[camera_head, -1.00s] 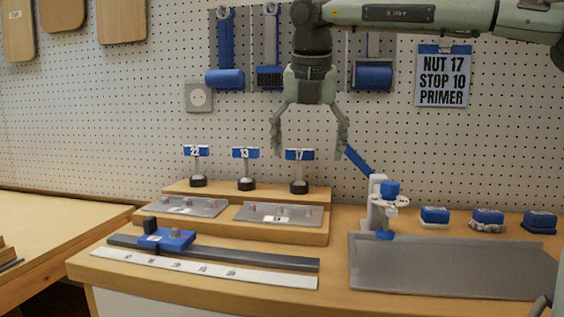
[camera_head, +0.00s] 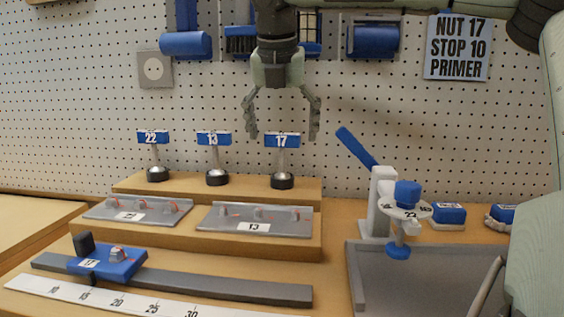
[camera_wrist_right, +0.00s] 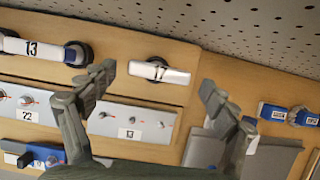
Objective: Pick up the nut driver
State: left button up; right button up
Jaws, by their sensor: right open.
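Three nut drivers with blue-and-white T-handles stand upright on a wooden stepped rack: 22 (camera_head: 153,137), 13 (camera_head: 214,139) and 17 (camera_head: 282,141). The sign (camera_head: 458,47) on the pegboard reads "NUT 17, STOP 10, PRIMER". My right gripper (camera_head: 282,122) is open and empty, pointing down, its fingertips on either side of the 17 handle in the head view. In the right wrist view, the 17 driver (camera_wrist_right: 160,72) lies between the open fingers (camera_wrist_right: 158,84), and no contact shows. The 13 driver (camera_wrist_right: 40,49) is to its left. My left gripper is not in view.
Metal plates (camera_head: 137,210) with small studs lie on the lower step. A blue slider (camera_head: 108,261) sits on a dark rail behind a white ruler (camera_head: 130,303). A press with a blue lever (camera_head: 356,148) stands right of the rack, by a grey tray (camera_head: 425,278).

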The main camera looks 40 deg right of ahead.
aim_at(283, 151)
jog(key=x, duration=0.5)
jog(key=shift+w+d+f, duration=0.15)
jog(key=shift+w+d, duration=0.15)
jog(key=c, duration=1.4)
